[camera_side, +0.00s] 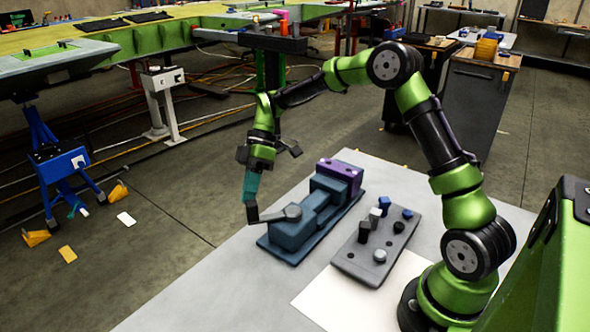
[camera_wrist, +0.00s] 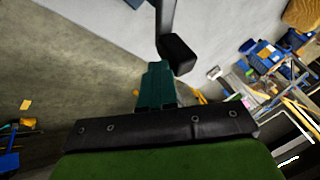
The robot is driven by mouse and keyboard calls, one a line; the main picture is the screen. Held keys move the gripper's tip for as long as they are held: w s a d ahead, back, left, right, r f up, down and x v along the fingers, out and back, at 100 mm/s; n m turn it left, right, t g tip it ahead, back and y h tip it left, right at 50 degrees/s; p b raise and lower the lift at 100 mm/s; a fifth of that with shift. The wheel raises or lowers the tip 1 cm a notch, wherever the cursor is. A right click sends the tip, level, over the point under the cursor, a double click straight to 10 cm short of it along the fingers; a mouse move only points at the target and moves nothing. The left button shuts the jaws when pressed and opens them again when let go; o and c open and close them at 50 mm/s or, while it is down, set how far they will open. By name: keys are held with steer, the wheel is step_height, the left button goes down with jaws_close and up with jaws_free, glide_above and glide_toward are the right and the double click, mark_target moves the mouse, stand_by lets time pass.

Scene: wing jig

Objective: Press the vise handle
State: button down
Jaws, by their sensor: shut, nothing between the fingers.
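The blue vise (camera_side: 297,228) stands on the light table in the side view. Its dark grey handle (camera_side: 275,216) sticks out left from a round hub on the vise's near end, past the table edge. The handle also shows in the wrist view, where its black end knob (camera_wrist: 177,53) is just beyond the fingertips. My gripper (camera_side: 250,197) has teal fingers, shut and empty, pointing down just above the handle's outer end. The fingers (camera_wrist: 157,68) appear close to the knob in the wrist view; I cannot tell whether they touch it.
A purple block (camera_side: 340,172) sits at the vise's far end. Right of the vise lies a grey tray (camera_side: 350,262) holding several blue, black and grey pegs. A white sheet (camera_side: 335,300) lies nearer. The floor left of the table is open.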

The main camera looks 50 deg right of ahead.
steer(key=shift+s+a+n+g+h, duration=0.45)
steer(key=shift+s+a+n+g, duration=0.4)
steer(key=shift+n, duration=0.6)
steer(key=shift+s+a+n+g+h, duration=0.45)
steer(key=shift+s+a+n+g, duration=0.35)
steer(key=shift+n, duration=0.65)
steer(key=shift+s+a, duration=0.1)
steer(key=shift+s, duration=0.05)
steer(key=shift+w, duration=0.65)
steer(key=w+d, duration=0.1)
steer(key=w, duration=0.3)
glide_toward(246, 203)
steer(key=shift+w+d+r, duration=0.1)
steer(key=shift+w+d, duration=0.05)
steer(key=shift+w, duration=0.45)
steer(key=shift+w+d+r, duration=0.1)
steer(key=shift+w+d, duration=0.05)
steer(key=shift+w, duration=0.4)
